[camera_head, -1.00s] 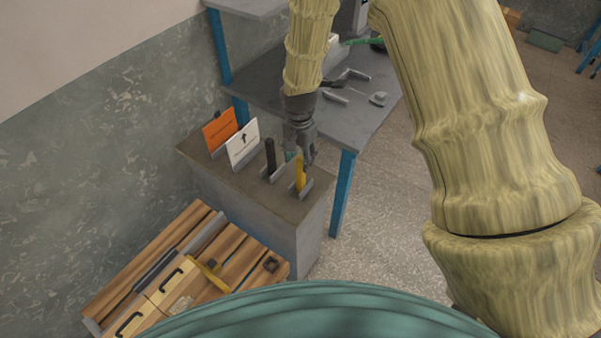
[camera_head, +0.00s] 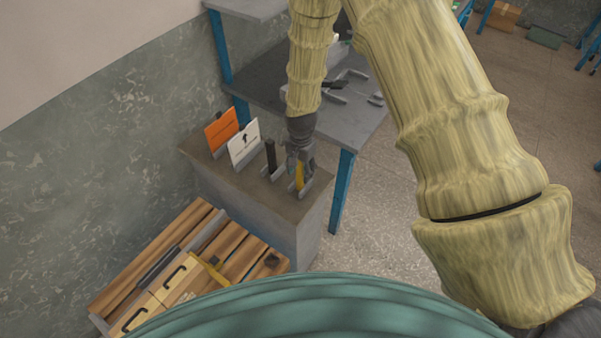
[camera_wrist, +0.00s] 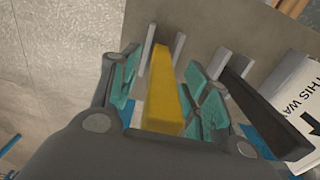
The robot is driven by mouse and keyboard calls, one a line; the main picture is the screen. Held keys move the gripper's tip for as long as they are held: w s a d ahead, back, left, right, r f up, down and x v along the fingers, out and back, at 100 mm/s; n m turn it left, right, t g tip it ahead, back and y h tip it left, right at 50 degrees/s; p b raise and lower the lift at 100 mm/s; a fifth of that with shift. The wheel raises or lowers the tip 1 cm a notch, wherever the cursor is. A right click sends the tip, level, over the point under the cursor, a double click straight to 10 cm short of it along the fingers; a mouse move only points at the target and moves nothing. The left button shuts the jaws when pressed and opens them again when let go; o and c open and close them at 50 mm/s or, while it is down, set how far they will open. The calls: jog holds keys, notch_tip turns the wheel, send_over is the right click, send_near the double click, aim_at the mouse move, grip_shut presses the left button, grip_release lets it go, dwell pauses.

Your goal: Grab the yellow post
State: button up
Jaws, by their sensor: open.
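The yellow post (camera_head: 299,176) stands in a small grey holder at the right end of the grey cabinet top (camera_head: 262,200). In the wrist view the yellow post (camera_wrist: 163,92) lies between the two teal-padded fingers of my gripper (camera_wrist: 160,88). The fingers are open, with a visible gap beside the post. In the head view my gripper (camera_head: 299,160) is over the post and hides its upper part.
A black post (camera_head: 270,156) stands in a holder just left of the yellow one; it also shows in the wrist view (camera_wrist: 258,105). A white sign (camera_head: 244,143) and an orange sign (camera_head: 221,129) stand farther left. A grey blue-legged bench (camera_head: 345,120) is behind.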

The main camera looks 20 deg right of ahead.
grip_shut()
dwell(0.3)
